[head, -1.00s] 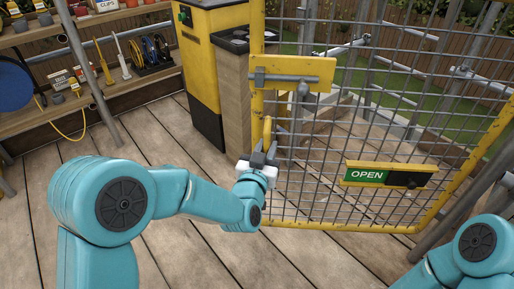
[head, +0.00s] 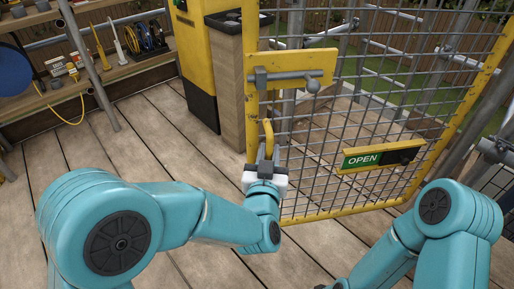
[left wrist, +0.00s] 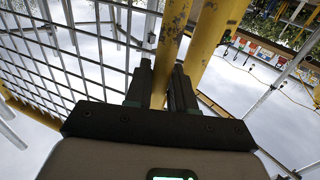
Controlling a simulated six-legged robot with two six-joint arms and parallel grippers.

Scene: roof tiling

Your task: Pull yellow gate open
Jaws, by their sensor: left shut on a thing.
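The yellow gate (head: 252,95) with grey wire mesh stands in the middle and right of the head view, swung at an angle towards me. Its yellow plate carries a grey bolt (head: 280,77), and a green OPEN sign (head: 362,159) hangs lower on the mesh. My left gripper (head: 266,155) is at the yellow handle (head: 268,132) on the gate's left edge. In the left wrist view my left gripper's dark fingers (left wrist: 162,88) are shut around the yellow handle bar (left wrist: 168,45). My right arm shows at the lower right, but its gripper cannot be made out.
A shelf (head: 125,85) with tools stands at the left. A yellow and black cabinet (head: 196,60) and a wooden bin (head: 230,80) stand behind the gate's left edge. The plank floor (head: 110,150) at left is clear. Grey scaffold poles stand at right.

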